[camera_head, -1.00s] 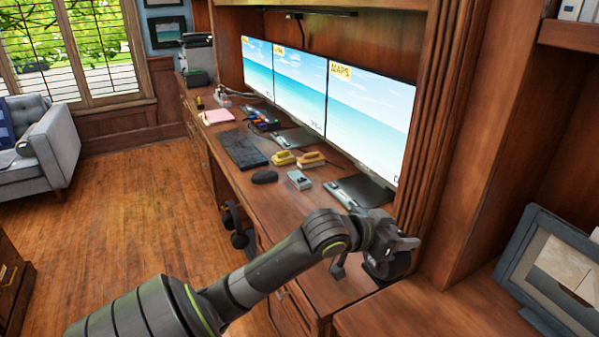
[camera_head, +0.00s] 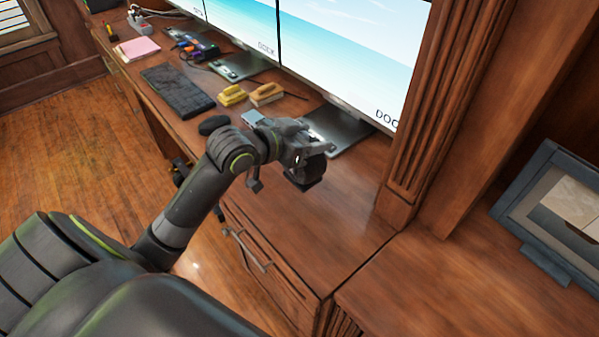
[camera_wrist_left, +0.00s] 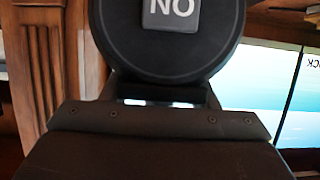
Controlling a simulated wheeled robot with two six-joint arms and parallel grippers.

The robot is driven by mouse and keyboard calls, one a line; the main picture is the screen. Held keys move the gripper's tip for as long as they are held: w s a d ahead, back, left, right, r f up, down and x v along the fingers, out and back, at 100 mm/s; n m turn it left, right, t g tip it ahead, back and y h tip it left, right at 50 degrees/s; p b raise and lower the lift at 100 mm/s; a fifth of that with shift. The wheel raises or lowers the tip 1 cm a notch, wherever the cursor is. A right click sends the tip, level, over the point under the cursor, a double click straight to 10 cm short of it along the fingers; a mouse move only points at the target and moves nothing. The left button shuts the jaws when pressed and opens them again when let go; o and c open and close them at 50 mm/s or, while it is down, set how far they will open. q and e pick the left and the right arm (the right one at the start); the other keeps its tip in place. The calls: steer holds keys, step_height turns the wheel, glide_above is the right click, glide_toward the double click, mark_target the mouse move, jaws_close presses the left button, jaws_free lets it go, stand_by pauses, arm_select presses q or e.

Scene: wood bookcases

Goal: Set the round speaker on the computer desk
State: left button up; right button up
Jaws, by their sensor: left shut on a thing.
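My left gripper (camera_head: 303,156) is over the near part of the computer desk (camera_head: 335,225), in front of the right monitor. My right gripper is not in view.
Monitors (camera_head: 350,45) line the desk's back. A keyboard (camera_head: 178,90), mouse (camera_head: 213,124), yellow items (camera_head: 232,95) and a pink pad (camera_head: 138,48) lie farther left. The near desk top is bare. A wood post (camera_head: 425,130) and a picture frame (camera_head: 560,205) stand right.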

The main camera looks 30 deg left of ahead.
arm_select(q)
step_height(320, 180, down, 4)
steer(key=shift+d+r, duration=0.1)
steer(key=shift+r, duration=0.15)
step_height(320, 180, down, 4)
steer(key=shift+r+b, duration=0.1)
steer(key=shift+b, duration=0.4)
steer(key=o, duration=1.5)
